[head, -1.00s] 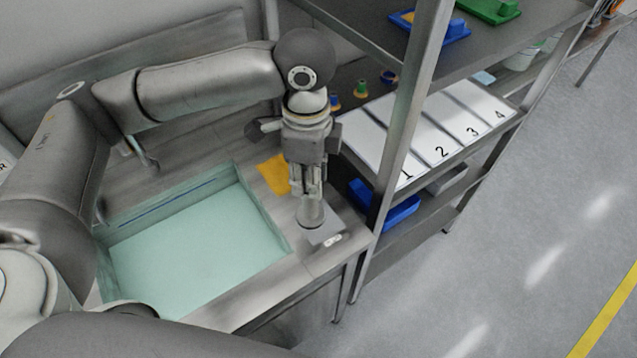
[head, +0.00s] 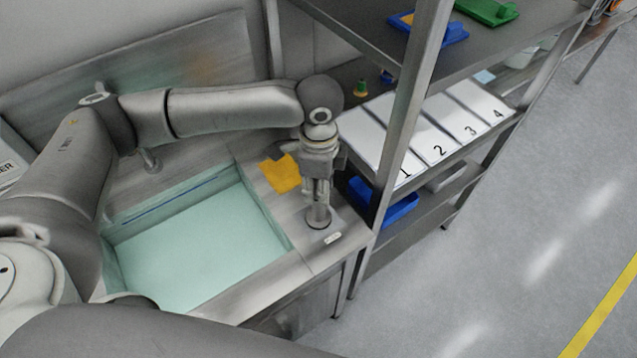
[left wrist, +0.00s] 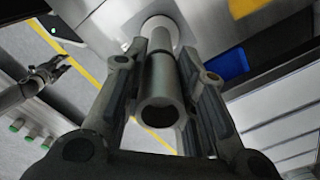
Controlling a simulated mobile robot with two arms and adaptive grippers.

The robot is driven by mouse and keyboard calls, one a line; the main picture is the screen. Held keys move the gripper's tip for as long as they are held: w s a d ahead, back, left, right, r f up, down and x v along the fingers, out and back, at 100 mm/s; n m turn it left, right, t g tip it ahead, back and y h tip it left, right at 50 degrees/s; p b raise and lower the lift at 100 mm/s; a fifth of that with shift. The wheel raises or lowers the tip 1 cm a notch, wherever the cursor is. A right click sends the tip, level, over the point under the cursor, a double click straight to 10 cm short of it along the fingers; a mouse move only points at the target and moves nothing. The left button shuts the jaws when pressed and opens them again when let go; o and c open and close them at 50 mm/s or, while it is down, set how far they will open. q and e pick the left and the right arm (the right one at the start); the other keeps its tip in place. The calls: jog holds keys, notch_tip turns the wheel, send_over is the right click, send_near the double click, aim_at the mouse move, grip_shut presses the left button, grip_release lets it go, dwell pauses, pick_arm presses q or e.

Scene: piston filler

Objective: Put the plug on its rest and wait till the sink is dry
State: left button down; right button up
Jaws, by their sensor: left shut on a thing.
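The plug, a grey standpipe-like tube with a wider foot (head: 319,217), is upright over the worktop right of the sink. My left gripper (head: 318,190) points down and is shut on its tube. In the left wrist view the tube (left wrist: 160,82) lies between the fingers (left wrist: 160,62), its pale foot end (left wrist: 160,28) towards the steel top. The rest is largely hidden by the plug; I cannot tell whether the foot touches it. The sink (head: 278,228) holds pale green water (head: 195,250). A gripper, apparently my right one (left wrist: 50,70), shows small in the left wrist view.
A yellow cloth (head: 282,174) lies between sink and gripper. A small white label (head: 333,238) is beside the plug. The shelf post (head: 405,115) stands close on the right, with a blue bin (head: 398,208) and numbered white mats (head: 445,130) behind it.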

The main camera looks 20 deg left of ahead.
pick_arm(q)
jog(key=shift+f, duration=0.1)
jog(key=c, duration=1.2)
grip_release()
notch_tip(320, 180, up, 12)
jog(key=shift+r+b, duration=0.15)
jog(key=shift+b, duration=0.8)
